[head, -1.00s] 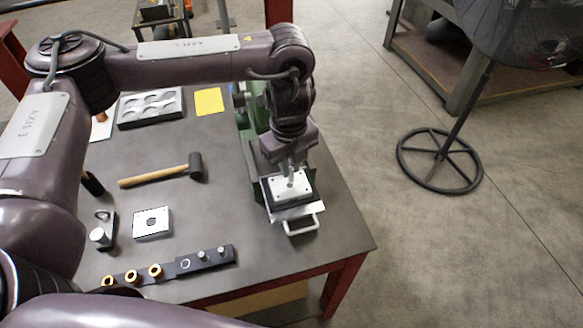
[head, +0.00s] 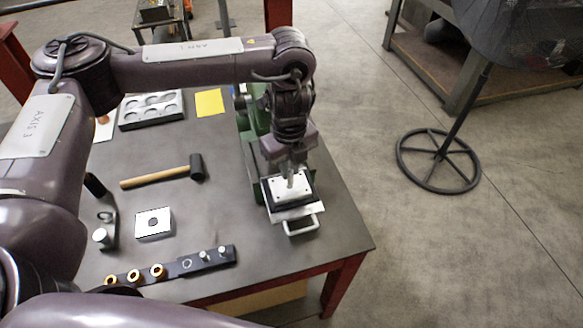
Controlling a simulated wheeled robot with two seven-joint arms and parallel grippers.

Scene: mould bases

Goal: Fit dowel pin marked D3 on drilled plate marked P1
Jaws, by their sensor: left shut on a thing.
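My left gripper (head: 291,173) points down over the light drilled plate (head: 304,194) at the right part of the table. It is shut on a small grey dowel pin (head: 291,181), which looks upright above the plate's middle. The fingers partly hide the pin, and I cannot tell whether its lower end is touching the plate or in a hole. The plate lies on a holder with a pale handle in front. The markings on pin and plate are too small to read. My right gripper is not in view.
A dark rack (head: 182,266) holds gold bushings and two grey pins, with one ringed empty spot. A second square plate (head: 153,223), a mallet (head: 160,176), a tray with round recesses (head: 151,110) and a yellow sheet (head: 209,102) lie left. The table's right edge is close to the holder.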

